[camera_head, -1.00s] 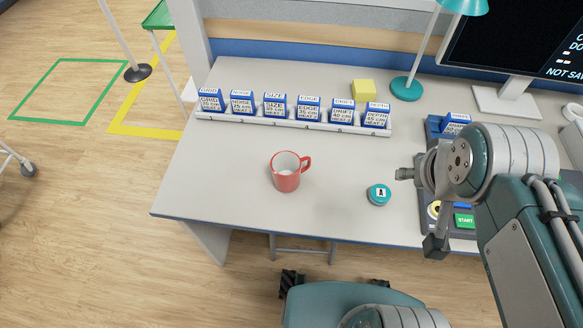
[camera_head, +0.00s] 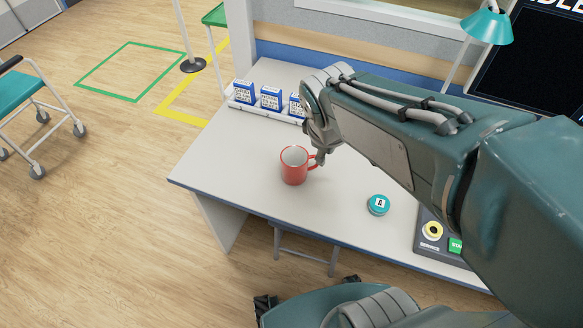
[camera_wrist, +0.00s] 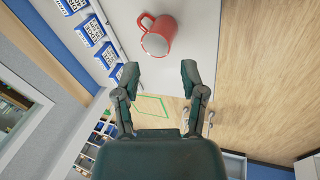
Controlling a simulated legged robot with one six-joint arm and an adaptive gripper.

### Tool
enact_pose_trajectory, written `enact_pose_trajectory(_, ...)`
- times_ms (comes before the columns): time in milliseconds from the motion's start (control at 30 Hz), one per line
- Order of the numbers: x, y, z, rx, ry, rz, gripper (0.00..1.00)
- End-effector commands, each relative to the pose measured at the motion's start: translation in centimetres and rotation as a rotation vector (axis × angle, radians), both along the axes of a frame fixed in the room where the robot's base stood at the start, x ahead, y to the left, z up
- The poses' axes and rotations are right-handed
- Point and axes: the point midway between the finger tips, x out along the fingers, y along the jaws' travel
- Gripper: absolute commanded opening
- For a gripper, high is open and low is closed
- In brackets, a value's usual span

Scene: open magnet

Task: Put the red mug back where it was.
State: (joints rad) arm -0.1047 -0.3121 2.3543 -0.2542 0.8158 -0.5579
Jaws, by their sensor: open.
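The red mug (camera_head: 293,166) stands upright on the grey desk (camera_head: 235,165), left of a teal round puck marked A. Its handle points right in the head view, towards my gripper (camera_head: 322,158). In the wrist view the mug (camera_wrist: 161,40) is at the top, beyond the fingertips. My gripper (camera_wrist: 158,77) is open there, with its two fingers spread and nothing between them. In the head view the fingers are close to the handle; I cannot tell whether they touch it. My arm hides part of the desk's back.
The teal puck (camera_head: 378,205) lies on the desk's front. A rack of blue-and-white boxes (camera_head: 270,97) runs along the back, partly hidden by my arm. A control box with buttons (camera_head: 433,231) is at the right, a teal lamp (camera_head: 487,26) behind. The desk's left front is clear.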

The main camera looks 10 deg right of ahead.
Motion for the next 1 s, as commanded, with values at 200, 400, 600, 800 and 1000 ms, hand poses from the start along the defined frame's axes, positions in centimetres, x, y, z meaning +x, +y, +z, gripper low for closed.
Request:
enact_pose_trajectory(200,5.0,1.7,-5.2,-0.226,0.176,0.468,0.54)
enact_pose_trajectory(400,8.4,3.4,-10.4,-0.387,0.326,0.878,0.54)
enact_pose_trajectory(600,9.8,4.2,-13.2,-0.457,0.399,1.091,0.54)
enact_pose_trajectory(800,10.3,3.3,-15.6,-0.462,0.411,1.113,0.54)
enact_pose_trajectory(1000,10.9,2.6,-18.1,-0.464,0.408,1.110,0.54)
